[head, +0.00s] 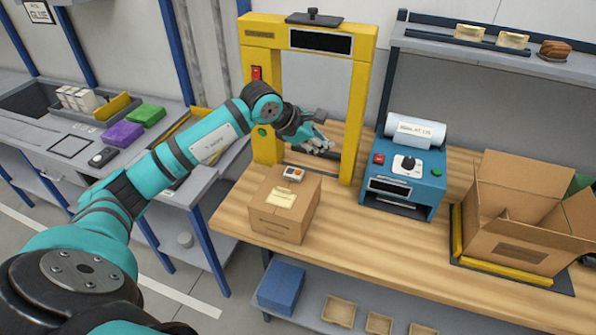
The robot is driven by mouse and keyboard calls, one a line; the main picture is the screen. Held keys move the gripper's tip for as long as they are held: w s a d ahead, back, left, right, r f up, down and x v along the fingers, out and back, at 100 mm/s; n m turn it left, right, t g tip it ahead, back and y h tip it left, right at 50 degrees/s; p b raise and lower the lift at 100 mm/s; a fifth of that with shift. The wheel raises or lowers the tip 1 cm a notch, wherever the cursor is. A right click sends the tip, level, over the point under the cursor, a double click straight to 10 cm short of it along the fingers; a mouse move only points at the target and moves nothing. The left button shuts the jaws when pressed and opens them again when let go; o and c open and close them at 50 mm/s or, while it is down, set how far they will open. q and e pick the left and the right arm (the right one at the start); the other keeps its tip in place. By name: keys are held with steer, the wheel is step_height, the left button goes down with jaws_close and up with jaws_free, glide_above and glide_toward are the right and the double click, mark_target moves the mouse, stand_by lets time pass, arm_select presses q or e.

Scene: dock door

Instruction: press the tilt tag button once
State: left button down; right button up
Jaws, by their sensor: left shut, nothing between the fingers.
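A small white tag with an orange part (294,174) lies on top of a closed brown carton (284,212), near its back edge. I take it to be the tilt tag; its button is too small to make out clearly. A pale label is on the carton in front of it. My left arm reaches in from the left, and my left gripper (326,148) is shut and empty. It is above and to the right of the tag, apart from it, in front of the yellow frame's opening.
The yellow frame (359,118) stands behind the carton on the wooden bench (355,228). A blue label machine (406,180) and an open carton (520,225) stand to the right. A grey side bench (60,155) holds purple and green items. Bench space in front of the carton is clear.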

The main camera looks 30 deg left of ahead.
arm_select(q)
steer(key=a+y, duration=0.1)
steer(key=a, duration=0.3)
steer(key=a+y, duration=0.1)
steer(key=shift+s+a+r+g+y, duration=0.1)
steer(key=shift+a+r+g+y, duration=0.2)
steer(key=shift+a+g, duration=0.1)
steer(key=shift+f, duration=0.2)
steer(key=b, duration=0.5)
glide_above(298, 172)
steer(key=f, duration=0.8)
steer(key=shift+w+d, duration=0.2)
steer(key=shift+d, duration=0.2)
steer(key=shift+f, duration=0.3)
steer(key=shift+f+b, duration=0.15)
steer(key=shift+b, duration=0.2)
steer(key=shift+f+b, duration=0.2)
steer(key=shift+b, duration=0.1)
